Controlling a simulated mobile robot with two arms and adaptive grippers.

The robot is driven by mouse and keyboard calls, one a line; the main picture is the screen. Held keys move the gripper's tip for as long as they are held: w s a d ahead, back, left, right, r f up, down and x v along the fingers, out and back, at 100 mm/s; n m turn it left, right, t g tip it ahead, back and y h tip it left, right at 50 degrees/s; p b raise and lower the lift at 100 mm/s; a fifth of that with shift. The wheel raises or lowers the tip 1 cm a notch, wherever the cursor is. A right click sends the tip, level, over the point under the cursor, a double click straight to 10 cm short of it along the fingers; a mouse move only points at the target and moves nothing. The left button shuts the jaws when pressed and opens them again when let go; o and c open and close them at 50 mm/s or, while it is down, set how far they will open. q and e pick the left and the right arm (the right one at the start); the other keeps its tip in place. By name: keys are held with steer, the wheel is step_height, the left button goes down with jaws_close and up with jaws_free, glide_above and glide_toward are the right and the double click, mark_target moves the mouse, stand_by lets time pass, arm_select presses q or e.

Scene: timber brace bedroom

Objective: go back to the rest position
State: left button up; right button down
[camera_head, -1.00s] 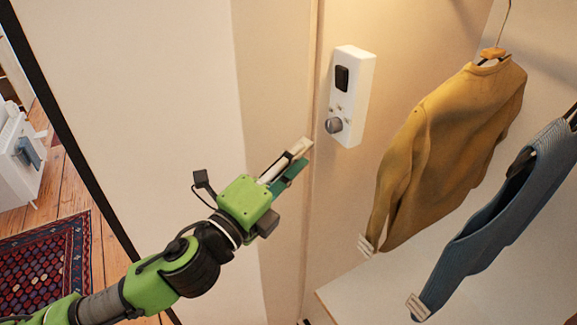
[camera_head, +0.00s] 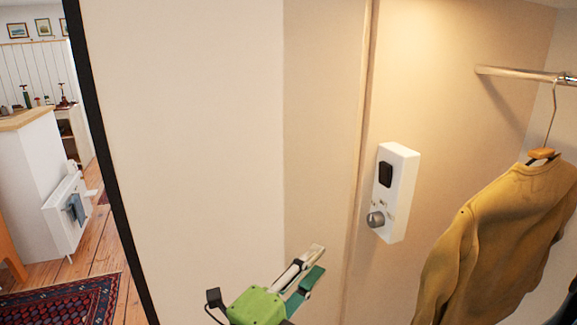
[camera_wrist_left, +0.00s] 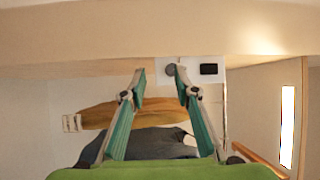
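My left gripper (camera_head: 308,272) shows at the bottom of the head view, in front of the pale panel. In the left wrist view its two fingers (camera_wrist_left: 160,75) stand apart with nothing between them, so it is open and empty. It is apart from the white wall box (camera_head: 398,195), which has a dark window and a round grey knob (camera_head: 375,219). The box also shows beyond the fingertips in the left wrist view (camera_wrist_left: 201,68). My right gripper is in neither view.
A mustard sweater (camera_head: 500,240) hangs on a wooden hanger near a metal rail (camera_head: 525,74) at right. A pale panel with a dark edge (camera_head: 105,150) stands at left. Beyond it are a white radiator (camera_head: 65,215), a patterned rug (camera_head: 70,303) and open wooden floor.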

arm_select(q)
steer(key=s+a+f+n+g+y, duration=0.25)
steer(key=a+f+n+y, duration=0.25)
steer(key=a+f+n, duration=0.4)
steer(key=s+a+f+n+g+y, duration=0.2)
steer(key=s+a+f+n+y, duration=0.2)
steer(key=a+f+n, duration=0.55)
steer(key=s+a+f+n+g+y, duration=0.1)
steer(key=s+a+f+n+g, duration=0.2)
steer(key=s+f, duration=0.5)
steer(key=s+a+f+n+g+y, duration=0.15)
steer(key=s+a+f+g, duration=0.25)
steer(key=s+f, duration=0.5)
steer(key=s+f+g, duration=0.1)
steer(key=s+f, duration=0.1)
steer(key=f, duration=1.1)
steer(key=s+f, duration=0.2)
steer(key=f, duration=1)
steer(key=s+a+f+g, duration=0.1)
steer(key=s+a+f, duration=0.2)
steer(key=s+f, duration=1.2)
steer(key=shift+s, duration=0.55)
steer(key=shift+a+f, duration=0.1)
